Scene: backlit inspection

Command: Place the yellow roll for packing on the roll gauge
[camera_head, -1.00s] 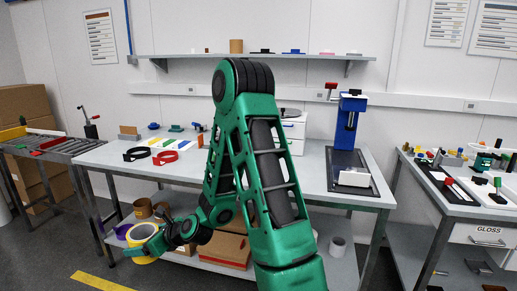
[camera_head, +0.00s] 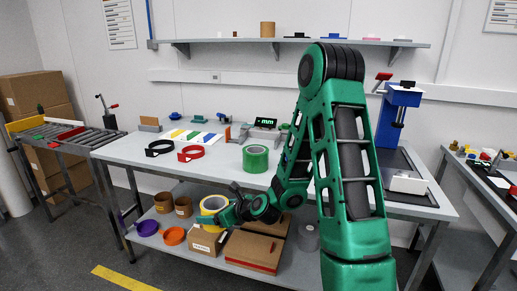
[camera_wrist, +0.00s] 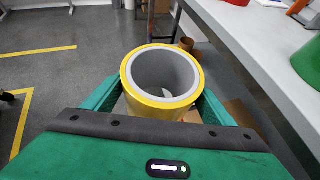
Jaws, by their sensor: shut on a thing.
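The yellow roll (camera_head: 206,219) is a short, wide ring with a grey core. My gripper (camera_head: 224,212) is shut on it, in front of the bench's lower shelf. In the wrist view the yellow roll (camera_wrist: 191,94) sits between the two green fingers of my gripper (camera_wrist: 160,92), its opening facing the camera. A device with a lit green "mm" display (camera_head: 265,122), which looks like the roll gauge, stands at the back of the bench top; my arm is to its right.
A green roll (camera_head: 255,159) stands on the bench top (camera_head: 222,153), with black and red rings to its left. The lower shelf (camera_head: 165,248) holds brown, purple and orange rolls and cardboard boxes. A blue stand (camera_head: 392,120) is at right.

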